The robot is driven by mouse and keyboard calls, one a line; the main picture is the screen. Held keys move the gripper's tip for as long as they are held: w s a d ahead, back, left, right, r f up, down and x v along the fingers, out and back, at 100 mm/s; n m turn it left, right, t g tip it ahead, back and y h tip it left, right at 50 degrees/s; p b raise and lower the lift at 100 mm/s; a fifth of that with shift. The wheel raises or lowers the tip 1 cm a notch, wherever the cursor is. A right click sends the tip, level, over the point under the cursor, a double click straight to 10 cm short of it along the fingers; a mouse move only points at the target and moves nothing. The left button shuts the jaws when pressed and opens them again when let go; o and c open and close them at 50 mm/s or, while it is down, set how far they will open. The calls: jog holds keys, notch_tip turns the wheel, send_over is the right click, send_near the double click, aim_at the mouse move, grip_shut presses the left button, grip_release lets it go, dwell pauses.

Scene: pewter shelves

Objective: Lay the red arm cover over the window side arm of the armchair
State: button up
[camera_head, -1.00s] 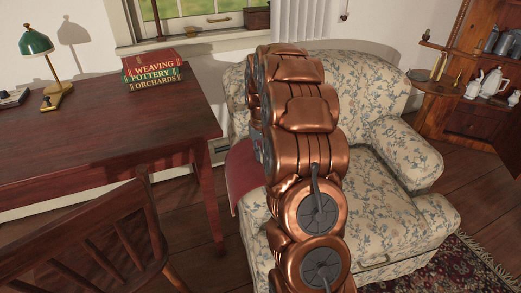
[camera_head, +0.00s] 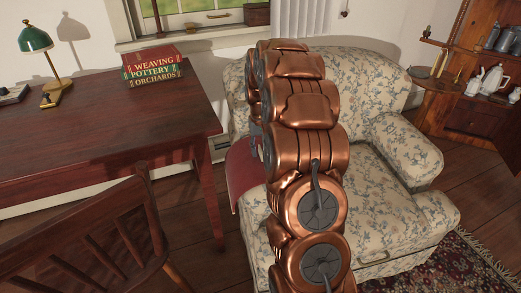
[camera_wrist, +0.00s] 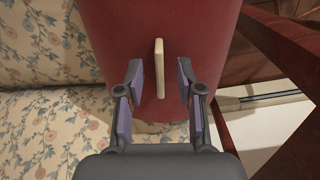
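The red arm cover (camera_head: 246,178) lies over the left arm of the flowered armchair (camera_head: 372,62) and hangs down its outer side, beside the desk. My copper arm hides much of that chair arm in the head view. In the wrist view the red cover (camera_wrist: 105,30) fills the top middle, with a cream tab (camera_wrist: 159,68) standing on it. My gripper (camera_wrist: 159,72) is open, its two purple-padded fingers on either side of the tab with gaps to it. Nothing is held. The flowered seat side (camera_wrist: 45,90) shows at the left.
A dark wood desk (camera_head: 90,130) with books (camera_head: 152,70) and a green lamp (camera_head: 36,42) stands close at the left. A wooden chair (camera_head: 90,235) is in front of it. A shelf unit (camera_head: 470,120) stands at the right, a fringed rug (camera_head: 455,270) below.

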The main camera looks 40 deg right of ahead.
notch_tip(320, 180, up, 12)
jog(key=shift+f, duration=0.2)
dwell(0.4)
jog(key=s+a+r+n+p, duration=0.3)
jog(key=s+a+r+p, duration=0.95)
jog(key=a+r, duration=0.4)
jog(key=s+a+r+p, duration=0.3)
jog(key=s+p, duration=0.2)
jog(key=s, duration=0.2)
jog(key=s+a+r+n+g+p, duration=0.1)
jog(key=s+a+r+p, duration=0.2)
jog(key=s+p, duration=0.2)
jog(key=s+a+r+n+p, duration=0.1)
jog(key=s+a+r+p, duration=0.2)
jog(key=s, duration=0.8)
jog(key=shift+a+g+p, duration=0.4)
jog(key=shift+a+p, duration=0.15)
jog(key=shift+p, duration=0.5)
jog(key=shift+d, duration=0.15)
